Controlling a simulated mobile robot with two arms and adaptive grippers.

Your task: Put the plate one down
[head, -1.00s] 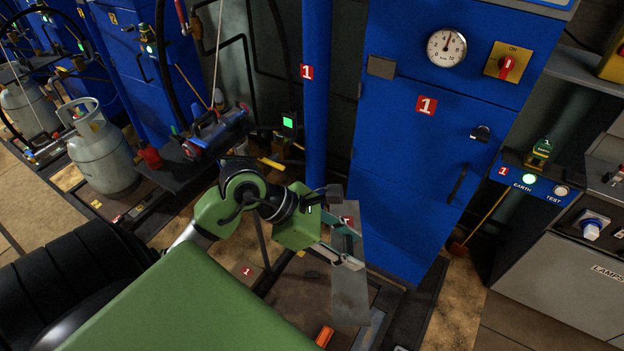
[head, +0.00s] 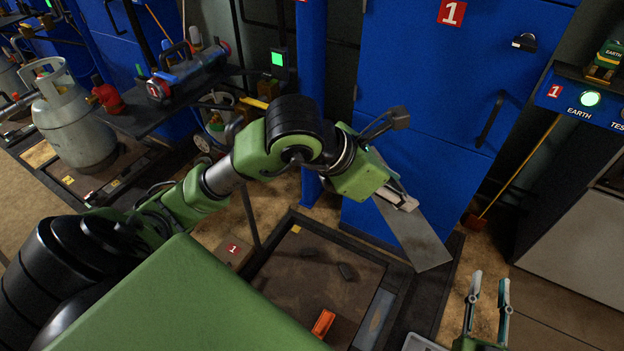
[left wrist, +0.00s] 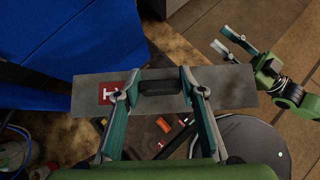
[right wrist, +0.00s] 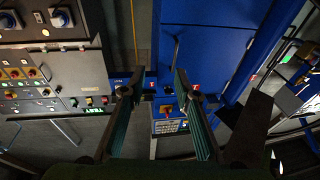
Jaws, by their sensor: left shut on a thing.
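Plate one is a flat grey metal plate (head: 418,240) with a black handle and a red number 1 label. It hangs tilted in the head view, over the right side of a dark framed floor bay (head: 300,262). My left gripper (head: 404,203) is shut on its handle. In the left wrist view the plate (left wrist: 235,88) lies across both fingers, with the label at the left finger. My right gripper (head: 490,284) is open and empty at the lower right of the head view, apart from the plate. Its fingers also show apart in the right wrist view (right wrist: 160,97).
A blue cabinet (head: 430,75) stands just behind the plate. An orange object (head: 322,323) and small dark pieces lie in the bay. A box labelled 1 (head: 233,250) stands left of it. A grey gas cylinder (head: 72,120) is at the left, a grey cabinet (head: 575,235) at the right.

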